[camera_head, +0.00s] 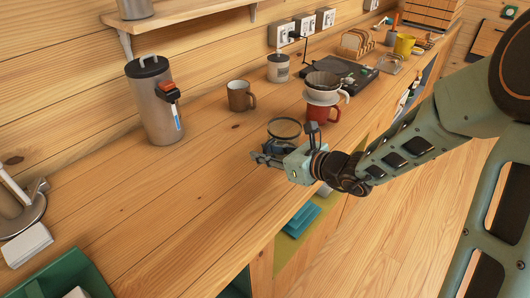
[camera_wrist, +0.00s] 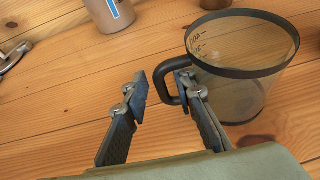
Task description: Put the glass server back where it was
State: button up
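The glass server (camera_wrist: 240,75) is a clear tinted jug with a dark rim, marked measuring lines and a dark handle (camera_wrist: 161,84). In the wrist view it stands upright on the wooden counter at the right. In the head view the server (camera_head: 285,128) is partly hidden behind my gripper (camera_head: 266,153). In the wrist view my gripper (camera_wrist: 164,85) is open, its fingers apart on either side of the handle. The right finger overlaps the handle loop; whether it touches the handle I cannot tell.
A red mug (camera_head: 321,115) with a white dripper (camera_head: 324,96) stands behind the server. A brown mug (camera_head: 240,96), a canister (camera_head: 278,69), a black scale-like device (camera_head: 345,73) and a tall grey container (camera_head: 153,105) stand farther back.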

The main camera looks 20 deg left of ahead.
jog(key=shift+r, duration=0.25)
jog(key=p+v, duration=0.1)
jog(key=v, duration=1.1)
jog(key=shift+p, duration=0.35)
